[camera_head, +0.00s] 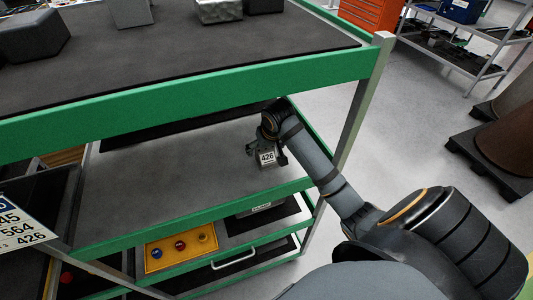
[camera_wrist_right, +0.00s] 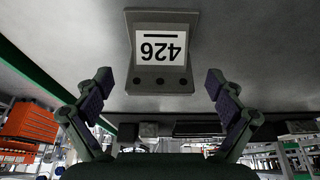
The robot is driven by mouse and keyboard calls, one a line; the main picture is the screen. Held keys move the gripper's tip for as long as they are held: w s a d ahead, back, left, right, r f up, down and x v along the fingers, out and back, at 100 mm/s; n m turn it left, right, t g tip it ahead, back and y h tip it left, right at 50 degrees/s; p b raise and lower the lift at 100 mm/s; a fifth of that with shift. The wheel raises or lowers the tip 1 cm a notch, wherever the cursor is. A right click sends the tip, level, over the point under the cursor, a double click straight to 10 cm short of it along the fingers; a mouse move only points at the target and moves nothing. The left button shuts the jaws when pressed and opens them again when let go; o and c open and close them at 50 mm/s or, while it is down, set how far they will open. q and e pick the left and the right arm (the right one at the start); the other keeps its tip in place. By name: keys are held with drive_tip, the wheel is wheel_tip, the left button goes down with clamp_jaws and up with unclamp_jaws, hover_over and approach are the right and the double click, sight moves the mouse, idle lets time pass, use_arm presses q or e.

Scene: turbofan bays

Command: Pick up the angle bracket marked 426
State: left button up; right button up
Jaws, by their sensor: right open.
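The grey angle bracket (camera_head: 267,164) with a white label reading 426 stands on the grey middle shelf of the green-framed cart, near its right side. My right gripper (camera_wrist_right: 160,78) is open, one finger on either side of the bracket in that view, with gaps on both sides. In the head view my right gripper (camera_head: 267,151) is right at the bracket, partly covering it; contact cannot be told. My left gripper is not in view.
The cart's top shelf (camera_head: 180,60) overhangs the middle shelf (camera_head: 160,185), whose left part is clear. A right corner post (camera_head: 362,105) stands beside my arm.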

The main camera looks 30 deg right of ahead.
drive_tip(key=shift+x, duration=0.75)
drive_tip(key=c, duration=1.4)
drive_tip(key=shift+r, duration=0.1)
